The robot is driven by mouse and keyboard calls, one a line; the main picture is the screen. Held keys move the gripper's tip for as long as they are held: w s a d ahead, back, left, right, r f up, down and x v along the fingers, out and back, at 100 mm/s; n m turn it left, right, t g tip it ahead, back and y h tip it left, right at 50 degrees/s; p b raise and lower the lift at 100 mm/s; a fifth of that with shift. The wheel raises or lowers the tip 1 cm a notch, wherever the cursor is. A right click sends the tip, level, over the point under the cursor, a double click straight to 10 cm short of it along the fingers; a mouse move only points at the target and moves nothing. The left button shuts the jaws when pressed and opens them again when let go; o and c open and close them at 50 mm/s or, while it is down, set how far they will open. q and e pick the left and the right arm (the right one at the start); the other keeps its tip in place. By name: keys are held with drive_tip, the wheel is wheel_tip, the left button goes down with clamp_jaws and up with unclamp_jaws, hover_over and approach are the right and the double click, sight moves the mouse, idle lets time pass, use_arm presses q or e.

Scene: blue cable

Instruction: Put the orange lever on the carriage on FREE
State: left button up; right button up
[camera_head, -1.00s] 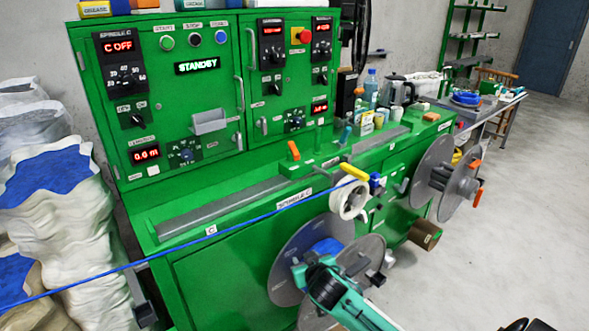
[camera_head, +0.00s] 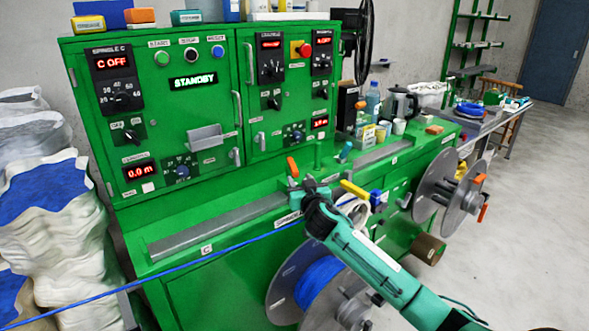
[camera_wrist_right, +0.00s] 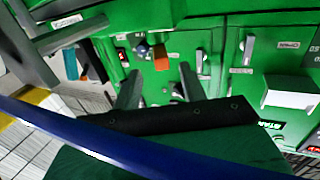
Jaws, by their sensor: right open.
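The orange lever (camera_head: 292,167) stands up on the green carriage, just left of and beyond my right gripper (camera_head: 309,184). My right gripper is open and empty, above the machine's front ledge. In the right wrist view, the orange lever (camera_wrist_right: 161,60) shows beyond the two spread fingers (camera_wrist_right: 160,88), apart from them. I cannot read any FREE mark by the lever. The carriage body is partly hidden behind my gripper. The blue cable (camera_head: 180,261) runs from lower left toward the guide, where my arm hides it. My left gripper is not in view.
A yellow handle (camera_head: 355,189) and white ring (camera_head: 352,212) sit right of my gripper. A spool with blue cable (camera_head: 318,284) is below my right arm. A grey rail (camera_head: 220,226) runs along the ledge. The panel (camera_head: 185,115) rises behind.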

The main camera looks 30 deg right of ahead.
sight(297, 175)
drive_tip(key=x, duration=0.5)
drive_tip(key=shift+w+r+p, duration=0.1)
drive_tip(key=shift+p, duration=0.3)
drive_tip(key=shift+x, duration=0.8)
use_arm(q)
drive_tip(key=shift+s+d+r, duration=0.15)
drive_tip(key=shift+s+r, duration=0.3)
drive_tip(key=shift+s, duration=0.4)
use_arm(e)
drive_tip(key=shift+c, duration=0.4)
clamp_jaws()
